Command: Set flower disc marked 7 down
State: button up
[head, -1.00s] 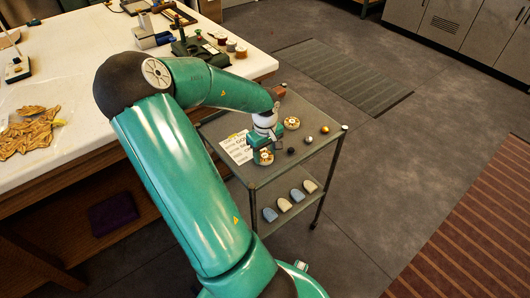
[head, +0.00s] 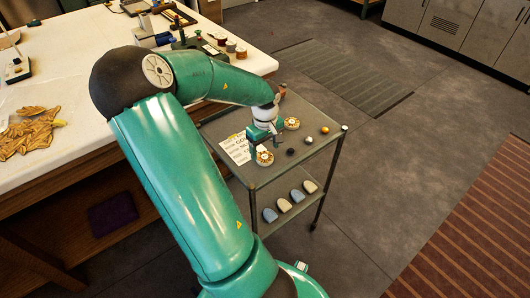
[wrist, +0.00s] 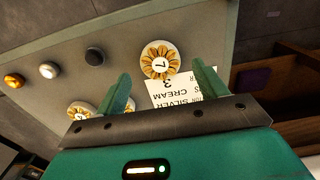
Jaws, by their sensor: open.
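The flower disc marked 7 (head: 264,158) lies flat on the top of the grey trolley (head: 262,180), beside a printed card (head: 236,148). In the wrist view the disc (wrist: 160,60) shows its gold petals and the 7, and the card (wrist: 178,90) lies close to it. My gripper (head: 262,135) is above the trolley, a little behind the disc in the head view. In the wrist view its two fingers (wrist: 161,70) are wide apart with nothing held between them. The disc is apart from both fingers.
Another flower disc (head: 291,123) lies farther back on the trolley. A row of small knobs runs right of disc 7: a black one (head: 290,151), a gold one (head: 324,130) and others. Rounded pieces (head: 284,205) lie on the lower shelf. A white table (head: 75,85) stands left.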

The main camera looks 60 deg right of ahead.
aim_at(265, 157)
notch_tip(265, 157, up, 9)
jog(key=shift+r, duration=0.1)
jog(key=w+a+r+n+t+y, duration=0.15)
jog(key=w+a, duration=0.25)
jog(key=a, duration=0.4)
jog(key=w+a+r, duration=0.2)
jog(key=w+a, duration=0.2)
jog(key=a, duration=0.3)
jog(key=w+a+r+n+t+y, duration=0.15)
jog(key=w+a, duration=0.25)
jog(key=a, duration=0.4)
jog(key=s+a+r+n+t+h, duration=0.1)
jog(key=a+r, duration=0.3)
jog(key=a, duration=0.5)
jog(key=s+a+r+n+t+h, duration=0.1)
jog(key=s+a+r+h, duration=0.1)
jog(key=a, duration=0.8)
notch_tip(265, 157, up, 2)
jog(key=shift+s+a+r+t, duration=0.1)
jog(key=shift+s+a+t, duration=0.2)
jog(key=shift+s, duration=0.6)
